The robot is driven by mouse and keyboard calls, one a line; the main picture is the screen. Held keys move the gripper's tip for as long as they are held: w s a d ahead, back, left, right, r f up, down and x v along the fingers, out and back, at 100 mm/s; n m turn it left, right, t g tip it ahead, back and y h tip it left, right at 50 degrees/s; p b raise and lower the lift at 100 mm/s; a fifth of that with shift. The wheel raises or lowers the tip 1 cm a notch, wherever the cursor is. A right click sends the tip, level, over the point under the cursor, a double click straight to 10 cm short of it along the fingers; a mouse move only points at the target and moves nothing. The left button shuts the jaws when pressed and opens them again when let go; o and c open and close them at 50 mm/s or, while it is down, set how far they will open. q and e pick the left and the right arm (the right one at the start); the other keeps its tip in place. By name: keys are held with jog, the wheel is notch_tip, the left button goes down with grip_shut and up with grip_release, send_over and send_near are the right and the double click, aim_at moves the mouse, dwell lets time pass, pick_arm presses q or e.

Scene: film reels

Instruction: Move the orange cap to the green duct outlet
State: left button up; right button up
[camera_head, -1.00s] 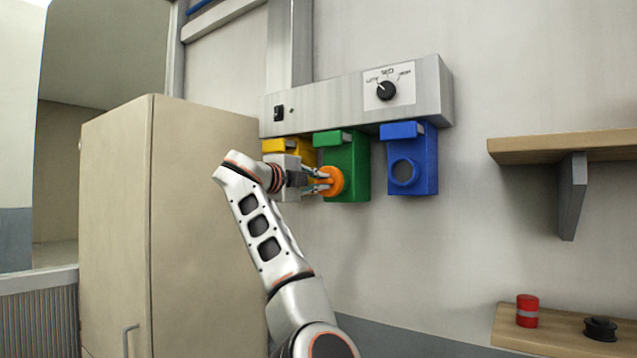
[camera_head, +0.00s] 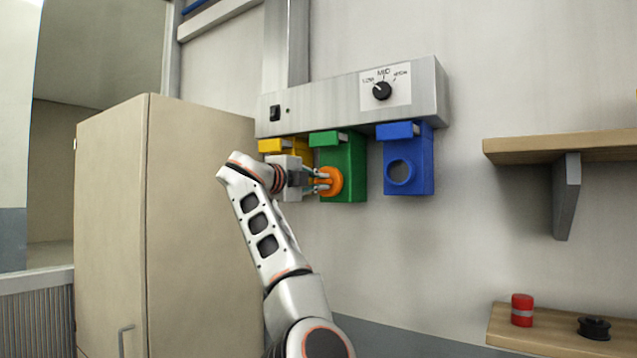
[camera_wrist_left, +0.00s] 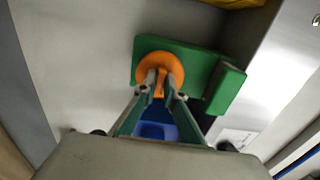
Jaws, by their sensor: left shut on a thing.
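The orange cap (camera_head: 331,182) is at the front of the green duct outlet (camera_head: 350,163) in the head view. In the left wrist view the orange cap (camera_wrist_left: 158,68) lies over the face of the green outlet (camera_wrist_left: 205,62), and its far side is hidden. I cannot tell whether it is fully seated. My left gripper (camera_head: 320,181) is shut on the cap, coming in from the left; its fingertips (camera_wrist_left: 160,82) pinch the cap's middle grip. My right gripper is not in view.
The yellow outlet (camera_head: 272,146) is partly hidden behind my left wrist. The open blue outlet (camera_head: 408,165) is to the right. A grey panel with a knob (camera_head: 382,91) runs above. A tall cabinet (camera_head: 165,230) stands left; wooden shelves (camera_head: 560,142) are on the right.

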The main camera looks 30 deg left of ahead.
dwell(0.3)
pick_arm(q)
jog(key=o, duration=0.8)
jog(key=shift+c, duration=0.2)
jog(key=s, duration=1.2)
jog(key=shift+a, duration=0.45)
jog(key=shift+r, duration=0.1)
